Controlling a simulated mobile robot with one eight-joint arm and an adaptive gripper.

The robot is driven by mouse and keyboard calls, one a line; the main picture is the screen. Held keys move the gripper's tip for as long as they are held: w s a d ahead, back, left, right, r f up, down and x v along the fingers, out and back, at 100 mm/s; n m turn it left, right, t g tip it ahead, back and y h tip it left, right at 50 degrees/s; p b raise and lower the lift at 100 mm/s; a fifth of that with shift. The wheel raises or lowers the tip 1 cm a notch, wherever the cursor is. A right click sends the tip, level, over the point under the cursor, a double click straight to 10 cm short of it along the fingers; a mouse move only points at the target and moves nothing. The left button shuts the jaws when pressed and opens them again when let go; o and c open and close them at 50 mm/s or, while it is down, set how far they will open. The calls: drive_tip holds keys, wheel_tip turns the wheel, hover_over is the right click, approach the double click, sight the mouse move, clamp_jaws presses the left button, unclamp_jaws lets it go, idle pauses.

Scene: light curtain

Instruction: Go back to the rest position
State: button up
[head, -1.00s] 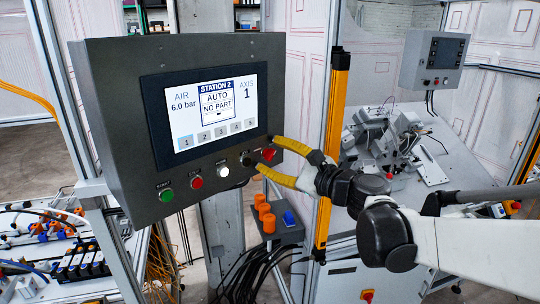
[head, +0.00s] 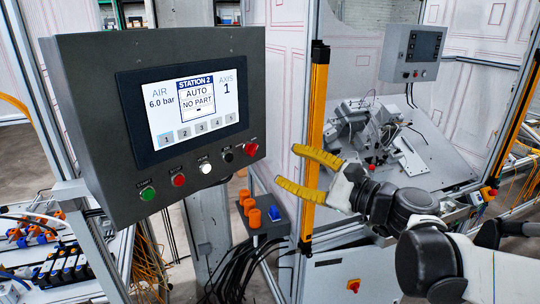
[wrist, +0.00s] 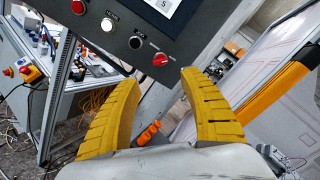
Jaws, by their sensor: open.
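My gripper (head: 298,172) has two yellow ribbed fingers, spread open and empty. In the head view it is to the right of the dark control panel (head: 75,110), apart from it, in front of the yellow light curtain post (head: 316,125). In the wrist view the open fingers (wrist: 160,92) point up towards the panel's lower edge, with nothing between them. The panel's red knob (head: 251,150) is the control closest to the fingers; it also shows in the wrist view (wrist: 160,59). The screen (head: 193,105) reads STATION 2, AUTO, NO PART.
A grey box with orange caps (head: 254,218) sits below the panel, with black cables hanging under it. A machine fixture (head: 365,130) stands on a sloped table behind the post. A second small panel (head: 412,55) hangs at upper right. Valves and tubing (head: 65,270) lie at lower left.

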drive_tip(key=s+f+n+g+h+b, duration=0.25)
drive_tip(key=s+f+n+b, duration=0.3)
drive_tip(key=f, duration=0.65)
drive_tip(key=s+f+n+g+h+b, duration=0.2)
drive_tip(key=s+f+n+h+b, duration=0.3)
drive_tip(key=f, duration=0.7)
drive_tip(key=s+d+f+n+h+b, duration=0.2)
drive_tip(key=s+d+f+n+b, duration=0.2)
drive_tip(key=d+f, duration=0.1)
drive_tip(key=s+d+f+n+g+h+b, duration=0.1)
drive_tip(key=s+d+f+n+h+b, duration=0.2)
drive_tip(key=f, duration=0.4)
drive_tip(key=shift+s+d+f+n+b, duration=0.45)
drive_tip(key=shift+s+d+b, duration=0.2)
drive_tip(key=shift+d+b, duration=0.3)
